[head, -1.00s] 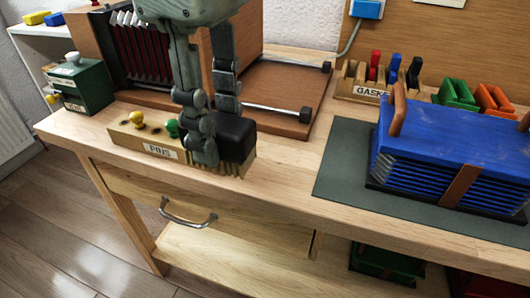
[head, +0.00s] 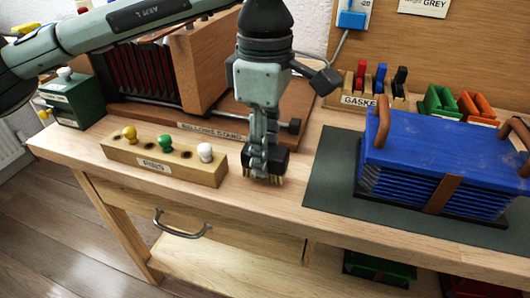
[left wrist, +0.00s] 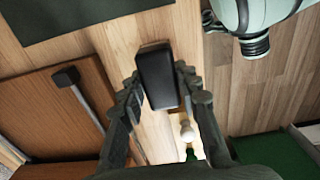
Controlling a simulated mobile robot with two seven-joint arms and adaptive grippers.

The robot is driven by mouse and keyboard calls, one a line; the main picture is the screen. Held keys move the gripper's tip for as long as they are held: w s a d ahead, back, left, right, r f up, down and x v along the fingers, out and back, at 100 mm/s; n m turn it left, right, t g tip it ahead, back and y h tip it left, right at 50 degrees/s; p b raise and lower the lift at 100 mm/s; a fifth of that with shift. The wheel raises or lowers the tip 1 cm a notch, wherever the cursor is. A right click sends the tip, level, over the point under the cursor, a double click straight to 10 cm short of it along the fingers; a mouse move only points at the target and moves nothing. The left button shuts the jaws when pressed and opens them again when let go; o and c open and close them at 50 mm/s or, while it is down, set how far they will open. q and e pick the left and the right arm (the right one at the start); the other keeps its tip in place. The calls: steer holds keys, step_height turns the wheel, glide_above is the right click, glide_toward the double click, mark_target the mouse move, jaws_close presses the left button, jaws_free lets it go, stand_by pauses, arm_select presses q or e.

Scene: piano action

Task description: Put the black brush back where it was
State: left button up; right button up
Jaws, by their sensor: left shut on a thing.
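The black brush (head: 279,161) has a dark body and pale bristles pointing down. My left gripper (head: 264,160) is shut on it, with its fingers on either side. The brush is upright, at the bench top between the pins block and the grey-green mat; I cannot tell whether the bristles touch the wood. In the left wrist view the brush (left wrist: 157,75) shows as a dark block between the fingertips (left wrist: 158,92).
The wooden pins block (head: 190,172) holds yellow, green and white pins left of the brush. The "Bellows stand" (head: 222,133) is behind. A blue bellows (head: 440,150) stands on the mat (head: 325,185) at right. The gasket rack (head: 355,101) is at the back. Bare bench lies around the brush.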

arm_select(q)
steer(key=shift+f, duration=0.75)
arm_select(e)
steer(key=shift+s+f, duration=0.1)
steer(key=shift+f, duration=0.25)
